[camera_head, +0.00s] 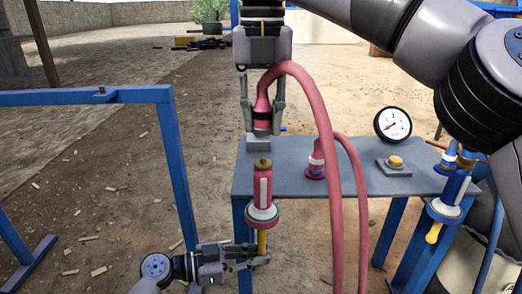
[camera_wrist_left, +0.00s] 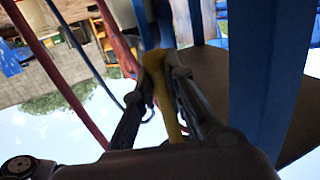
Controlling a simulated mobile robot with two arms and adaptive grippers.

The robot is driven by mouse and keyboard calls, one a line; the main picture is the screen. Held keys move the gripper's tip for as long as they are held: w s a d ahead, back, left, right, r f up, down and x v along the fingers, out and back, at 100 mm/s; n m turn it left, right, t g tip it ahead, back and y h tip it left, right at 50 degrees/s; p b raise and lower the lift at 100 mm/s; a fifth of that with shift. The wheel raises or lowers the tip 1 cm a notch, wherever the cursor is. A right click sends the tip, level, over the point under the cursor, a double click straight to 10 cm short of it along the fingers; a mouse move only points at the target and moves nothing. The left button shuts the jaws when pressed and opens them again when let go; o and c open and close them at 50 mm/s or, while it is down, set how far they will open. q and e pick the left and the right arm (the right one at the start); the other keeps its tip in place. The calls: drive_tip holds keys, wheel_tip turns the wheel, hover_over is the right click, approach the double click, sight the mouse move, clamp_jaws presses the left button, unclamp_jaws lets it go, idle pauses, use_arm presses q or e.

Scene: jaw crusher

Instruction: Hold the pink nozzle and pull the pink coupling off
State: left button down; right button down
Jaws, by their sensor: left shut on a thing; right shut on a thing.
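The pink nozzle (camera_head: 263,190) stands upright at the table's front left edge, with a brass top, a white collar and a yellow stem below. My left gripper (camera_head: 262,252) is shut on the yellow stem, which also shows between its fingers (camera_wrist_left: 164,68) in the left wrist view. The pink coupling (camera_head: 262,101), with a dark band and a pink hose arching from its top, is upright above the nozzle. My right gripper (camera_head: 263,112) is shut on the coupling from above. A gap shows between the coupling and the nozzle's brass top.
The pink hose (camera_head: 326,150) hangs down in front. A blue frame (camera_head: 175,150) stands left.

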use_arm(q)
drive_tip(key=c, duration=1.6)
unclamp_jaws()
drive_tip(key=shift+o, duration=0.2)
